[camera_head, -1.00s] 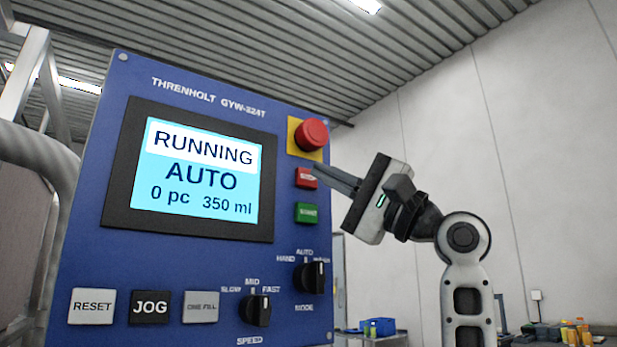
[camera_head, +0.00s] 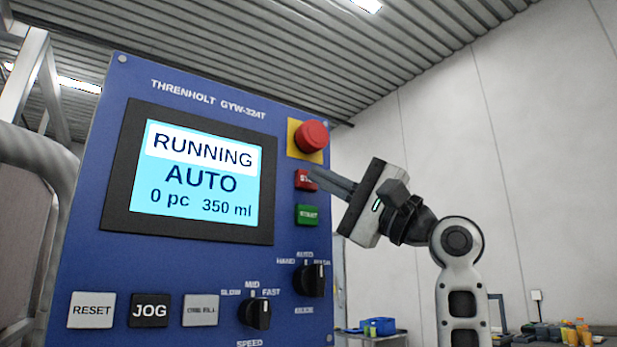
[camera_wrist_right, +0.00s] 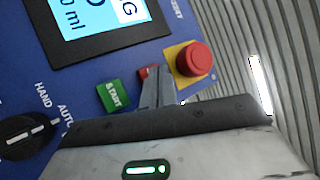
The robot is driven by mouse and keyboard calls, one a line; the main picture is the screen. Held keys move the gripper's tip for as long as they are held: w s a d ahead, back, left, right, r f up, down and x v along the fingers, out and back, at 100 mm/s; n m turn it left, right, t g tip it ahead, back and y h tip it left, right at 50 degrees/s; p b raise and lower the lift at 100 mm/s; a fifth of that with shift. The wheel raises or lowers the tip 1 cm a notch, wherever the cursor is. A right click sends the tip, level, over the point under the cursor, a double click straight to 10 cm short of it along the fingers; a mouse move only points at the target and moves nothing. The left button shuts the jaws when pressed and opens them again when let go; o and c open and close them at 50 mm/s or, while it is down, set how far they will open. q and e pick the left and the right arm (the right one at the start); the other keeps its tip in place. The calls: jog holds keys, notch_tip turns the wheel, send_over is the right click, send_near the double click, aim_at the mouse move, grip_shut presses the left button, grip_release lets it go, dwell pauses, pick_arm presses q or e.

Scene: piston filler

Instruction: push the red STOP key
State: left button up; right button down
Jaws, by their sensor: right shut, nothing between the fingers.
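The red STOP key (camera_head: 302,180) sits on the blue panel between the red mushroom button (camera_head: 311,136) above and the green START key (camera_head: 307,214) below. My right gripper (camera_head: 312,174) is shut and empty, its fingertips at the right part of the STOP key and covering some of its lettering. I cannot tell whether the tips touch it. In the right wrist view the fingers (camera_wrist_right: 151,88) hide much of the STOP key (camera_wrist_right: 146,72). The screen (camera_head: 198,172) reads RUNNING, AUTO, 0 pc, 350 ml. My left gripper is not in view.
The mushroom button on its yellow plate stands out close above the fingers. The MODE knob (camera_head: 311,280), SPEED knob (camera_head: 257,312) and RESET, JOG and ONE FILL keys (camera_head: 150,310) are lower on the panel. Right of the panel, the space around my arm is clear.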

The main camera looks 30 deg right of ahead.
jog(key=shift+w, duration=0.45)
dwell(0.6)
dwell(0.4)
jog(key=shift+s, duration=0.85)
jog(key=s, duration=0.1)
jog(key=s+b, duration=0.1)
jog(key=s, duration=0.3)
jog(key=shift+d, duration=0.25)
dwell(0.5)
